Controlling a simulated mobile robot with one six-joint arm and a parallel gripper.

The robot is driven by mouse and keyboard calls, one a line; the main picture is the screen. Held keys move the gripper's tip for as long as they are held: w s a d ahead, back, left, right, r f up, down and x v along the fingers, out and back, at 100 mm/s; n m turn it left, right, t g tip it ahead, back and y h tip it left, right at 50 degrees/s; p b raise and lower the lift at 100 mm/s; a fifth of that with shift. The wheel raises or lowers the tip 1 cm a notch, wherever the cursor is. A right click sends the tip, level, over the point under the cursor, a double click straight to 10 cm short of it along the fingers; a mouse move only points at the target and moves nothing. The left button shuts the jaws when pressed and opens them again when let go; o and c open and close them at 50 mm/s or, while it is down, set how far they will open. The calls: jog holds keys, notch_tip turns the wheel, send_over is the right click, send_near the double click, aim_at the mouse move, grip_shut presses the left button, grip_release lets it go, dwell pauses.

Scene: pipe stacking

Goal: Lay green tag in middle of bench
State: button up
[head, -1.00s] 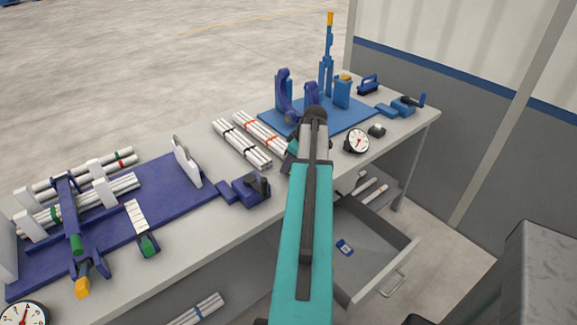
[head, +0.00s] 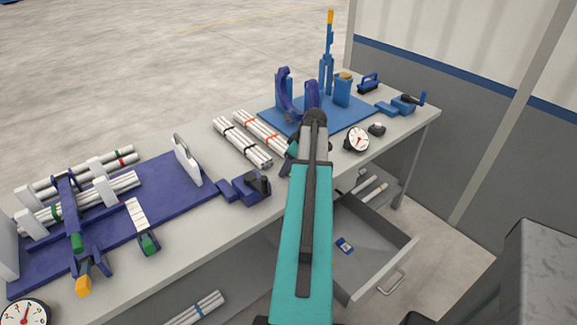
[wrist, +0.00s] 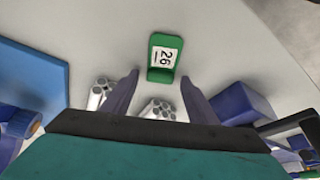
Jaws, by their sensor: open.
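My gripper (wrist: 159,79) is open, with one dark finger on each side of the tag's near end. The fingers appear apart from the tag, and nothing is held between them. In the head view my gripper (head: 288,164) is mostly hidden behind my teal arm, over the middle of the bench. A small bit of green (head: 293,148) shows there beside the arm and may be the tag.
Bundles of white pipes (head: 243,142) lie just left of my gripper. A purple clamp (head: 245,187) sits near the front edge. A blue base with stands (head: 345,122) and a dial gauge (head: 357,139) are to the right. An open drawer (head: 365,250) juts out below.

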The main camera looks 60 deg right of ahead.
jog(key=shift+r, duration=0.1)
jog(key=b+v, duration=0.1)
jog(key=v, duration=1.1)
jog(key=shift+b, duration=0.35)
jog(key=shift+r, duration=0.1)
dwell(0.7)
